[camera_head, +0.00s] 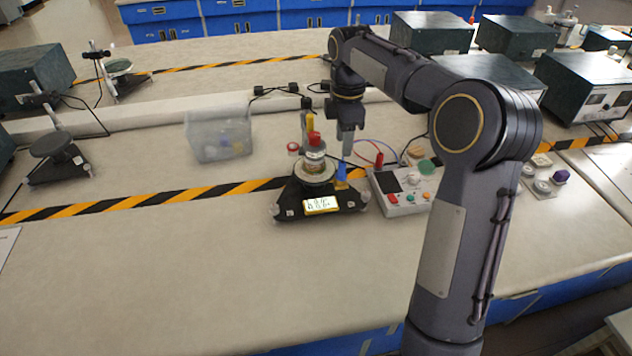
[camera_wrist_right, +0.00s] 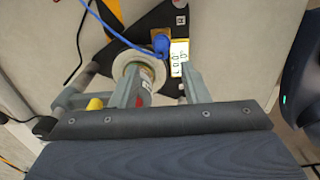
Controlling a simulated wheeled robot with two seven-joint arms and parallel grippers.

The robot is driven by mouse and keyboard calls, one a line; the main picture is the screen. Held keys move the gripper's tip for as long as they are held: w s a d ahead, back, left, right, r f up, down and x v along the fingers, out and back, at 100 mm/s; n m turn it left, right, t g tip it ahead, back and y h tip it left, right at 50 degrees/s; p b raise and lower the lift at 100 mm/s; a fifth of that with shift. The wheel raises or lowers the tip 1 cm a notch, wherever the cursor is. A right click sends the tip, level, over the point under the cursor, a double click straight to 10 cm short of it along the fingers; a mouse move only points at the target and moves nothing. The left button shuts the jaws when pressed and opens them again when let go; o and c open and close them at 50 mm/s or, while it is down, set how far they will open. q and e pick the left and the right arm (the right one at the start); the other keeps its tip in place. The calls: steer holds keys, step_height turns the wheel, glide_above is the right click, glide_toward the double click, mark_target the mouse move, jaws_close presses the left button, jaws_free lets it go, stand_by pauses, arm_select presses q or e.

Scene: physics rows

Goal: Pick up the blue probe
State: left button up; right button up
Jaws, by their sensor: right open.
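The blue probe (camera_head: 341,174) stands at the right side of a round metal stand on a black triangular base (camera_head: 290,207). In the right wrist view the blue probe (camera_wrist_right: 160,43) shows with its blue cable, beyond the fingertips and near a labelled display (camera_wrist_right: 179,58). My right gripper (camera_head: 347,145) hangs pointing down just above and behind the probe. In the wrist view its two fingers (camera_wrist_right: 160,75) are apart, with nothing seen held between them. One finger overlaps the metal stand in that view; contact cannot be told. My left gripper is not in view.
A red-topped post (camera_head: 314,140) and a yellow probe (camera_head: 310,123) stand close to the gripper's left. A control box with buttons (camera_head: 405,192) sits at right. A clear bin (camera_head: 219,135) is at left. The front bench is free.

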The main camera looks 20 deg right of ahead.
mark_target(342, 162)
steer(key=shift+w+a+f, duration=0.1)
steer(key=shift+w+f, duration=0.05)
steer(key=shift+f, duration=0.2)
steer(key=f, duration=0.7)
steer(key=shift+s+f+b, duration=0.15)
steer(key=shift+s+b, duration=0.1)
steer(key=shift+b, duration=0.05)
jaws_close()
